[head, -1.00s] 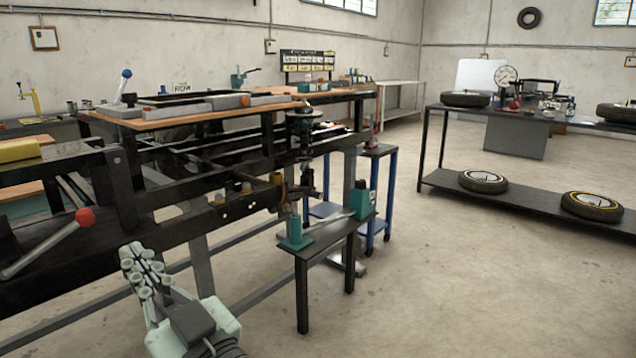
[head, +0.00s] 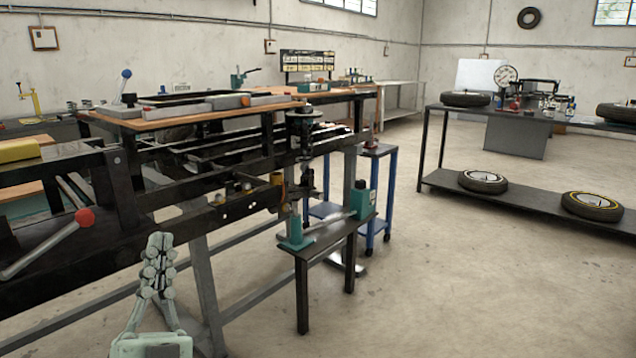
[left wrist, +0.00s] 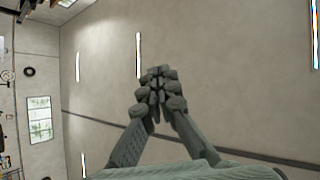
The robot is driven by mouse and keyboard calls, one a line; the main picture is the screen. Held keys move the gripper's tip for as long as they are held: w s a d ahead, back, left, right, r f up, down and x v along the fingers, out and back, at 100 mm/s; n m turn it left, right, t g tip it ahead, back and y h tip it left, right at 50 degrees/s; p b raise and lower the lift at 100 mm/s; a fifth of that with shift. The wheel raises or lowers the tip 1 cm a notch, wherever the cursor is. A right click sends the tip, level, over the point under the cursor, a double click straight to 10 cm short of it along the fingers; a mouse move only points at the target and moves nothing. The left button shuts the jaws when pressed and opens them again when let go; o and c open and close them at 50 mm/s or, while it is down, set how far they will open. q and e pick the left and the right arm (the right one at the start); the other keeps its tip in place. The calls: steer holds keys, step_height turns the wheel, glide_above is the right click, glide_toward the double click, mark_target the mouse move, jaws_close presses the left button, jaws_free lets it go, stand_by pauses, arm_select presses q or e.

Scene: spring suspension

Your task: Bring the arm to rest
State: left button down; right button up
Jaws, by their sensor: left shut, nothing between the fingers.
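My left gripper (head: 159,246) is at the lower left of the head view, pointing up, in front of the black machine frame. Its fingers are together with nothing between them. In the left wrist view the gripper (left wrist: 155,75) also shows shut and empty, against a plain wall and ceiling. My right gripper is in neither view.
The long black frame (head: 215,218) with a red-knobbed lever (head: 84,216) stands behind and left of the gripper. A small dark table (head: 325,242) with teal tools stands to the right. A shelf (head: 520,200) with wheels is farther right. The floor between is clear.

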arm_select(q)
steer(key=w+d+f+m+g+h, duration=0.2)
steer(key=f+m+g+h, duration=0.3)
steer(key=f, duration=0.7)
steer(key=w+d+f+m+g+h, duration=0.3)
steer(key=f+g+h, duration=0.25)
steer(key=f, duration=0.55)
steer(key=s+a+f+n+g+y, duration=0.2)
steer(key=a+f+g, duration=0.25)
steer(key=f, duration=0.75)
steer(key=s+a+f+n+g+y, duration=0.4)
steer(key=s+a+f+y, duration=0.15)
steer(key=a+f, duration=0.75)
steer(key=s+a+f+n+g+y, duration=0.2)
steer(key=s+a+f+y, duration=0.1)
steer(key=s+a, duration=0.35)
steer(key=s+a+f+n+g+y, duration=0.2)
steer(key=s+a+f+n+g, duration=0.1)
steer(key=s+a, duration=0.4)
steer(key=s+d+f+n+h, duration=0.1)
steer(key=d+f, duration=0.1)
steer(key=d, duration=0.7)
steer(key=s+d+f+n+h, duration=0.1)
steer(key=d+f+h, duration=0.1)
steer(key=d, duration=0.8)
steer(key=shift+d+f+h, duration=0.2)
steer(key=shift+f+h, duration=0.1)
steer(key=shift+f, duration=0.5)
steer(key=shift+s, duration=0.1)
